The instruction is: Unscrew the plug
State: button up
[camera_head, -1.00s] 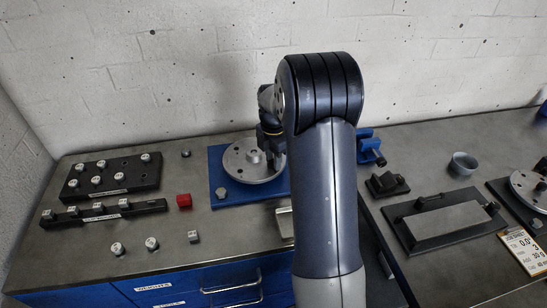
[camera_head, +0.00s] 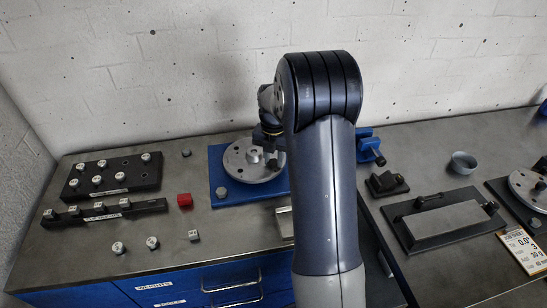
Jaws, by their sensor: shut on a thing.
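A round grey metal rotor disc (camera_head: 240,167) lies on a blue base plate (camera_head: 219,155) on the left bench. My gripper (camera_head: 272,156) is over the right part of the disc, pointing down, and partly hidden by my own arm. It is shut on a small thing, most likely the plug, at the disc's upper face. The plug is too small and too covered to make out. I cannot tell whether it is still threaded in the disc or clear of it. A grey hex piece (camera_head: 222,193) sits at the plate's front left corner.
On the right are a blue clamp (camera_head: 369,148), a grey cup (camera_head: 463,162), a black tray (camera_head: 414,237) and a second disc (camera_head: 525,190).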

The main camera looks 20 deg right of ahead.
jog(key=n, duration=0.3)
jog(key=shift+n, duration=0.4)
jog(key=o, duration=1.1)
jog(key=shift+c, duration=0.4)
jog(key=m, duration=0.7)
jog(key=shift+p, duration=0.3)
jog(key=m, duration=0.6)
jog(key=shift+m, duration=0.3)
jog(key=m, duration=0.4)
jog(key=shift+m, duration=0.4)
